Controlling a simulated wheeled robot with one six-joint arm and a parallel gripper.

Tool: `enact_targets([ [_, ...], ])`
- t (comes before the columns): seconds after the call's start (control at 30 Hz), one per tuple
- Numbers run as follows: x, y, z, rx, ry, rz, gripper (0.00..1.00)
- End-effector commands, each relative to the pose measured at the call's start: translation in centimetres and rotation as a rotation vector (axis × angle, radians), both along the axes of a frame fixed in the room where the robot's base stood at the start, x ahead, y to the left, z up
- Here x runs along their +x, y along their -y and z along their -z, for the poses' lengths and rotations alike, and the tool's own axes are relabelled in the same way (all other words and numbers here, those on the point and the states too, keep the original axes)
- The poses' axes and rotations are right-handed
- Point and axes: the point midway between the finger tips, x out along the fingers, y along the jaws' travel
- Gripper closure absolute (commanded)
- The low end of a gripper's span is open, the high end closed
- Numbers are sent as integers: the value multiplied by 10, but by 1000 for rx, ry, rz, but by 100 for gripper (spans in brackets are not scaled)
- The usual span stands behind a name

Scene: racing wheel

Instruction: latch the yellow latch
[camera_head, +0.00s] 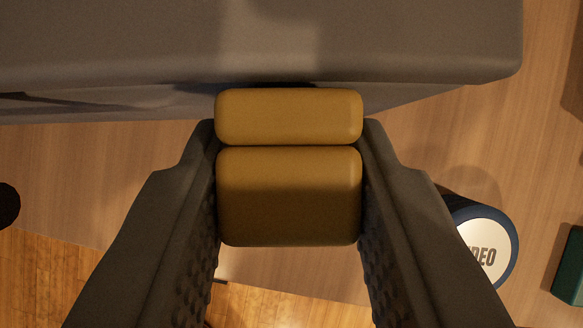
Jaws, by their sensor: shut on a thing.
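The yellow latch (289,196) is in the middle of the view, made of two rounded yellow blocks, a thin one at the top and a larger one below it. My gripper (289,170) is shut on the latch, with one dark finger against its left side and one against its right. The top block (289,116) lies against the front edge of a grey body (120,50). How the latch joins that body is hidden. I cannot tell from this view whether it is latched.
The grey body fills the top of the view. Below it is a wooden table (420,150), with a wooden floor at the lower left. A blue cylinder with a white lettered end (484,246) stands right of my gripper. A green object (571,268) is at the right edge.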

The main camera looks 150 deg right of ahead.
Motion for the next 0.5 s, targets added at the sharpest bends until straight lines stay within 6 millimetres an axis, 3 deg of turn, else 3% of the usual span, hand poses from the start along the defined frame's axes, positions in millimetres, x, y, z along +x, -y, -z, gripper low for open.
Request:
enact_targets([
  [0.2,0,0,-1,0,2,0,92],
  [0.23,0,0,-1,0,2,0,65],
  [0.3,0,0,-1,0,2,0,52],
  [0.33,0,0,-1,0,2,0,47],
  [0.5,0,0,0,1,2,-1,47],
])
